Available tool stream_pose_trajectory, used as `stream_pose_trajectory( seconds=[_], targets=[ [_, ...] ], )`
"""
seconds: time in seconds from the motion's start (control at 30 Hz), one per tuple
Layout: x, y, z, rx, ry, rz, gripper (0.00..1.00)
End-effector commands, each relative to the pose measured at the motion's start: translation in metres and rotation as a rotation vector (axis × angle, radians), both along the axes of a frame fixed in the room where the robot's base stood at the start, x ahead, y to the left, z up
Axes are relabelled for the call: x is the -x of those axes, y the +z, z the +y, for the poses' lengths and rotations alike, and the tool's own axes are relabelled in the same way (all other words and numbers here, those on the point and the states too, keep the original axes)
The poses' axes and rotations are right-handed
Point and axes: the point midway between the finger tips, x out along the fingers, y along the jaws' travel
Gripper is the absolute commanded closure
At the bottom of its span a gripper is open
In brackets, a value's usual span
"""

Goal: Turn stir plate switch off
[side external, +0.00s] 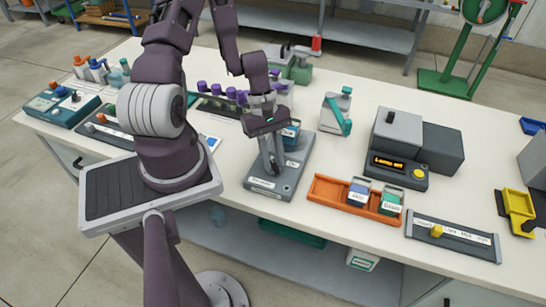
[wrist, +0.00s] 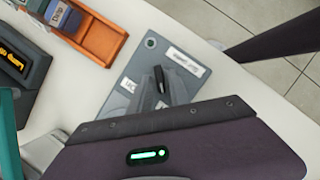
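A flat grey-blue plate unit (side external: 290,184) with white labels lies near the front edge of the bench; it also shows in the wrist view (wrist: 135,62). I take it to be the stir plate, though its labels are too small to read surely. My gripper (side external: 273,172) points down over this plate, with its fingertips at or just above its top. In the wrist view, a small black lever-like part (wrist: 160,76) shows by the fingertips (wrist: 163,88). The fingers are close together. I cannot tell whether they touch or grip that part, and the fingers partly hide it.
An orange tray (side external: 329,188) with blue and green labelled containers stands just right of the plate. A dark box unit with a yellow button (side external: 399,178) is behind it. A teal-handled item (side external: 336,112) and purple-capped bottles (side external: 230,93) stand farther back.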

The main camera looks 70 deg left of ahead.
Motion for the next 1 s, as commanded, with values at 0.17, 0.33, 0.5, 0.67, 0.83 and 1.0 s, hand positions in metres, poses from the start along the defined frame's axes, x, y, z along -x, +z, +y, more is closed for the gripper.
stream_pose_trajectory(
  seconds=[0.17,0.33,0.5,0.67,0.83,1.0],
  targets=[
    [0.000,0.000,-0.001,0.001,-0.002,0.000,0.67],
    [0.000,0.001,0.000,0.001,-0.003,0.000,0.67],
    [-0.001,0.023,0.010,-0.006,-0.003,-0.003,0.67],
    [0.000,0.049,0.021,-0.005,-0.003,-0.003,0.67],
    [0.000,0.065,0.026,0.000,-0.003,-0.001,0.67],
    [0.001,0.066,0.026,0.002,-0.002,0.000,0.67]
  ],
)
